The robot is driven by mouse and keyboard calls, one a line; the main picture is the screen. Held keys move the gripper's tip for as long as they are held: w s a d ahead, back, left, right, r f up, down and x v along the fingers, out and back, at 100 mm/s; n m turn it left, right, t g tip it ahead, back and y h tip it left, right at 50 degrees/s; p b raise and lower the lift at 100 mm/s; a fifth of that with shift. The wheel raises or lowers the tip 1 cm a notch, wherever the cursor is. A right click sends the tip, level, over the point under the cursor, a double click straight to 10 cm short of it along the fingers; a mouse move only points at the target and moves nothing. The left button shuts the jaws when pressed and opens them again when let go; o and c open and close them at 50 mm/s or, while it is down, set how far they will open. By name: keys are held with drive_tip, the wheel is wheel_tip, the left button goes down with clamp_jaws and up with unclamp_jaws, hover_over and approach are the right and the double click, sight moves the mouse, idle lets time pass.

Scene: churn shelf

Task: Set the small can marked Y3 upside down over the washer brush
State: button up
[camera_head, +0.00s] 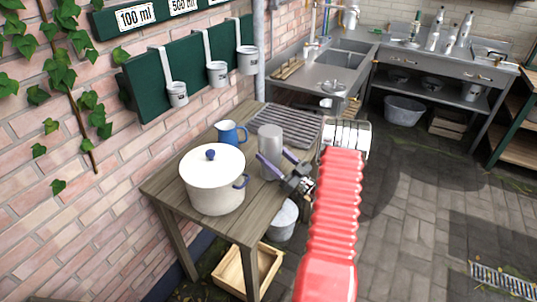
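A plain grey metal can (270,138) stands upright on the wooden table. No Y3 mark can be read on it. My gripper (272,152) is low in front and to the right of this can. Its two purple-edged fingers are apart. The left finger crosses in front of the can's lower part; the right finger lies at its right side. I cannot tell whether they touch it. Several metal cans or bottles, including a can (432,42), stand on the far counter with a slim green-topped item (415,27) that may be the washer brush. Their marks are unreadable.
A white lidded pot (213,185) and a blue jug (228,133) stand left of the grey can. A slatted rack (287,124) lies behind it. Measuring cups hang on a green board (150,85). A sink (345,58) is at the back.

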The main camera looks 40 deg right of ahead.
drive_tip(key=shift+w+a, duration=0.15)
drive_tip(key=shift+w, duration=0.35)
drive_tip(key=shift+f, duration=0.1)
drive_tip(key=shift+f, duration=0.1)
drive_tip(key=o, duration=1.3)
drive_tip(key=v, duration=1.2)
drive_tip(key=shift+s, duration=0.1)
